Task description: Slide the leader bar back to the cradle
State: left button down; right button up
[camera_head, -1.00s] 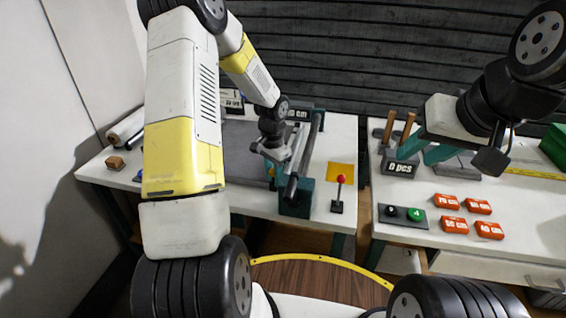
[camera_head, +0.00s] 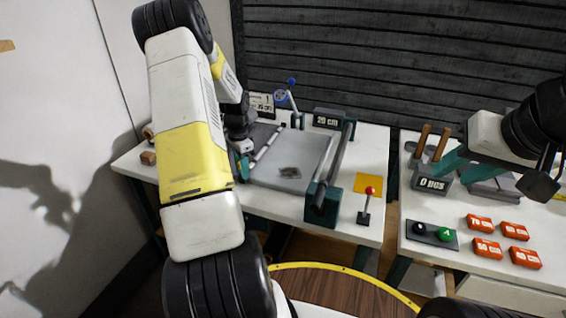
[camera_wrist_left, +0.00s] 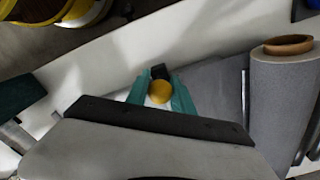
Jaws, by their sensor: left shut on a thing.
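The leader bar (camera_head: 268,141), a thin black-and-white bar, lies across the grey bed at the left edge of the lighter grey panel. My left gripper (camera_head: 241,163) is at the bar's near end, partly hidden by my arm. In the left wrist view its teal fingers (camera_wrist_left: 160,94) are shut on a round yellow knob (camera_wrist_left: 160,92), apparently the bar's handle. The cradle is not clearly visible; my left arm covers that end of the table. My right gripper (camera_head: 464,168) is open and empty above the right table.
A grey roll with a brown core (camera_wrist_left: 287,85) lies right of the fingers in the wrist view. A red-knobbed lever (camera_head: 367,203) stands near the front. Orange labelled blocks (camera_head: 487,248) lie on the right table.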

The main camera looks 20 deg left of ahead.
pick_arm(q)
jog(key=a, duration=1)
jog(key=shift+w+r, duration=0.1)
jog(key=shift+w, duration=0.15)
jog(key=shift+a, duration=0.1)
jog(key=c, duration=1.1)
grip_release()
jog(key=shift+s, duration=0.1)
jog(key=shift+d, duration=0.5)
jog(key=d, duration=1.9)
jog(key=s+d, duration=0.1)
jog(key=d, duration=0.9)
jog(key=shift+d, duration=0.3)
